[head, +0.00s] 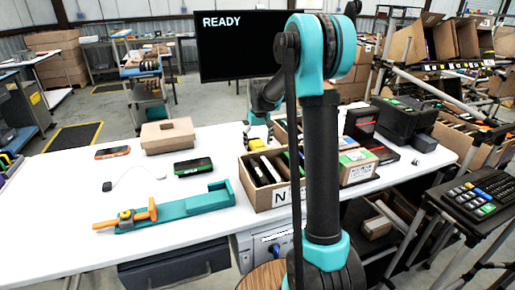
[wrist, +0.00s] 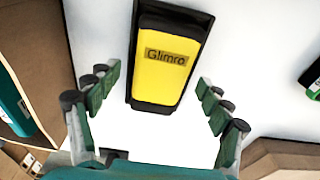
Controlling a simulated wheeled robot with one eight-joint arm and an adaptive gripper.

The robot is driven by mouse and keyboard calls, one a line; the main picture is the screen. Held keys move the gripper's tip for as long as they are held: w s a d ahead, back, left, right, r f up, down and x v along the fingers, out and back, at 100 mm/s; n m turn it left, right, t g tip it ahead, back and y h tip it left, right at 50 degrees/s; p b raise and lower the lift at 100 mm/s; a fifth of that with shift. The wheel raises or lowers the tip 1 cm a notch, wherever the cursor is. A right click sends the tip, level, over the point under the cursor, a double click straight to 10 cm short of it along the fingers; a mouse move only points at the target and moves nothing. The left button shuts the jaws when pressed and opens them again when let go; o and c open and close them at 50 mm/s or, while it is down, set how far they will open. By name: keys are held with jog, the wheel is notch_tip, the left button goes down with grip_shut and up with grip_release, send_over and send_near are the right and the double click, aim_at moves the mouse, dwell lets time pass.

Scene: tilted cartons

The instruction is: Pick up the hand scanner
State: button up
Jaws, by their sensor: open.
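A yellow-and-black handheld device marked "Glimro" (wrist: 167,65), which I take for the hand scanner, lies flat on the white table in the wrist view. My open gripper (wrist: 158,82) has its green-padded fingers on either side of the device's lower part, with gaps to both and nothing held. In the head view my gripper (head: 258,128) is low over the table behind the divided carton, partly hidden by my arm. A bit of yellow (head: 256,144) shows just under it; the rest of the device is hidden there.
The divided carton (head: 283,194) of items stands close to the gripper; a carton wall (wrist: 35,65) shows left in the wrist view. A green-and-black device (head: 193,166), an orange device (head: 112,152), a brown cardboard piece (head: 167,136) and a teal holder (head: 190,207) lie left.

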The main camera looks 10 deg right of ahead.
jog(key=shift+f, duration=0.1)
jog(key=shift+c, duration=0.2)
jog(key=c, duration=1.1)
jog(key=shift+o, duration=0.2)
